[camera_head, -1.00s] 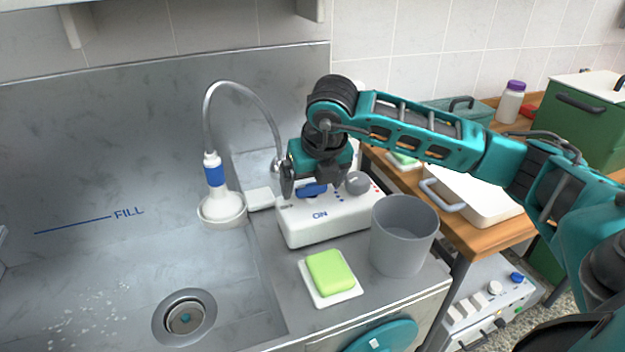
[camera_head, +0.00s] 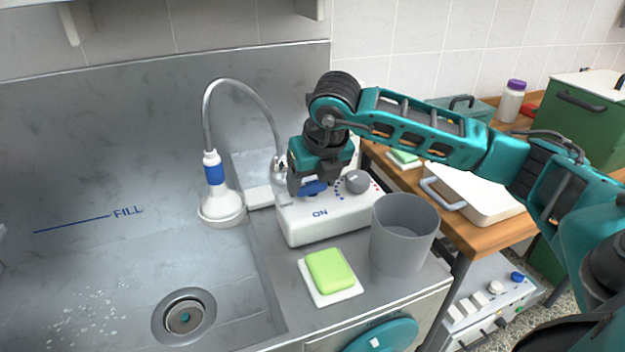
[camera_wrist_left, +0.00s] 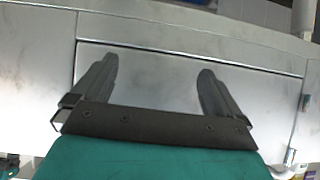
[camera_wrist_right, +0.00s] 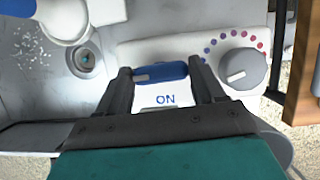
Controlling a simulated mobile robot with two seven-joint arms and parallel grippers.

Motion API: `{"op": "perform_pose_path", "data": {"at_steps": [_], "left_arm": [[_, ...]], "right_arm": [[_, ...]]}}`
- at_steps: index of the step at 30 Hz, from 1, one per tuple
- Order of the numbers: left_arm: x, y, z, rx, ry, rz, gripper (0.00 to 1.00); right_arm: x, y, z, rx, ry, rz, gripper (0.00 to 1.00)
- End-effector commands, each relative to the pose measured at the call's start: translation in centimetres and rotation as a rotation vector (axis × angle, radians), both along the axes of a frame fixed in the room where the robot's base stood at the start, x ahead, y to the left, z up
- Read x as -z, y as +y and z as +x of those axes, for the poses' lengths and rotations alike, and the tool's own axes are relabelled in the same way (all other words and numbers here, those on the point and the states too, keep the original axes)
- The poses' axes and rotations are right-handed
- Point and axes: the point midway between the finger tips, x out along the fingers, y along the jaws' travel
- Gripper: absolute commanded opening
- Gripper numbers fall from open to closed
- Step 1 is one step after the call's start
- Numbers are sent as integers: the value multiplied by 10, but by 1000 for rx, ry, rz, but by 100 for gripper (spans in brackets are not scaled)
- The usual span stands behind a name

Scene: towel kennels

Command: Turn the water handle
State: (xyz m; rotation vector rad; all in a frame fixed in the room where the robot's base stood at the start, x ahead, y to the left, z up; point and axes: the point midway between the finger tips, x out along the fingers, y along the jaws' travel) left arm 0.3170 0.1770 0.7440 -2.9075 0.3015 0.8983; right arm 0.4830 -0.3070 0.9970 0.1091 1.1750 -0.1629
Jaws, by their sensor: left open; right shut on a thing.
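The blue water handle (camera_head: 315,187) sits on top of the white control box (camera_head: 325,225), above the word ON. It also shows in the right wrist view (camera_wrist_right: 160,73), lying crosswise between the fingers. My right gripper (camera_head: 307,188) reaches down over the box and is shut on the blue handle, one finger at each end. The fingers partly hide the handle in the head view. My left gripper (camera_wrist_left: 158,82) shows in the left wrist view, open and empty, in front of a grey metal surface.
A grey knob (camera_head: 357,182) is right of the handle. A grey cup (camera_head: 403,240) and a green sponge (camera_head: 330,270) on a white dish stand in front. The sink with its drain (camera_head: 184,317) and the shower head (camera_head: 222,205) are at left.

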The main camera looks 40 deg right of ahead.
Motion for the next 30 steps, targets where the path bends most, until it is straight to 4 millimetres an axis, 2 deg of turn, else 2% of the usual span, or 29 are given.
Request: {"op": "perform_pose_path", "data": {"at_steps": [8, 16, 30], "left_arm": [[20, 0, 0, 0, 1, 0, 100], [35, 0, -3, 0, 8, -1, 100], [33, -7, -1, 10, 7, -13, 100]], "right_arm": [[3, -2, 0, -182, -3, 0, 38], [2, -4, 1, -434, -3, 0, 38], [-1, -5, 2, -825, -2, 1, 38]]}}
